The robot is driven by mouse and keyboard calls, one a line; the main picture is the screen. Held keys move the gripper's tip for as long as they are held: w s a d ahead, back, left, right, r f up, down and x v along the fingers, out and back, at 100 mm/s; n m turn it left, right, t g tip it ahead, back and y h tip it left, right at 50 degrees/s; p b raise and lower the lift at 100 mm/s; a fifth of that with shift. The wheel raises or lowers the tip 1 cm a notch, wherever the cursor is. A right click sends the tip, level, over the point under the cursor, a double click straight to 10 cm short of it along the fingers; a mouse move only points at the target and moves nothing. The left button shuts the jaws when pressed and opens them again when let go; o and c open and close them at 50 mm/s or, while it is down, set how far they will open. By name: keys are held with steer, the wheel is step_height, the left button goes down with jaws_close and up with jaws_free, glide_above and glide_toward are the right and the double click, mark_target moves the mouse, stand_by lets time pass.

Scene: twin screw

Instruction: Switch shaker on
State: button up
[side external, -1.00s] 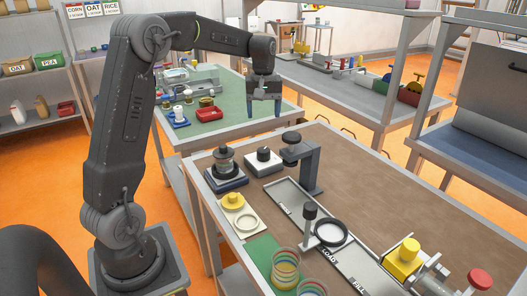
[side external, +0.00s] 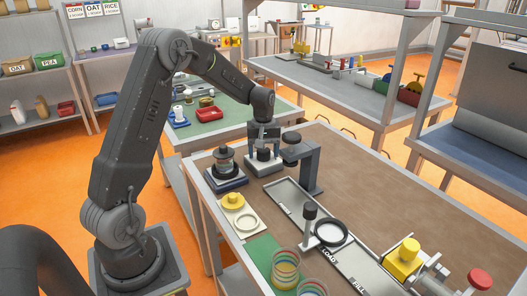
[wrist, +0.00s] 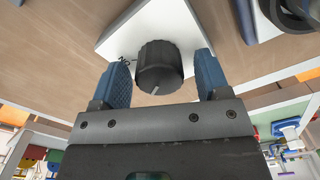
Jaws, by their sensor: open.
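The black ribbed knob (side external: 264,155) stands on a small white box (side external: 253,166) at the far left corner of the brown bench. My gripper (side external: 264,138) points down right over it. In the wrist view the knob (wrist: 160,64) sits between my two blue fingertips, which are open with a gap visible on each side. The lettering "ON" shows upside down on the box's white face (wrist: 130,38), left of the knob. A pale mark shows on the knob's near edge. The likely shaker (side external: 225,172), a dark base carrying a jar, stands just left of the box.
A dark bracket (side external: 309,160) stands close to the right of the knob box. A grey channel tray (side external: 285,196) runs toward the front, with a black ring (side external: 331,233) by it. The brown bench top (side external: 400,185) is clear to the right.

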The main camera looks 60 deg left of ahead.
steer(key=shift+c, duration=0.2)
steer(key=c, duration=0.9)
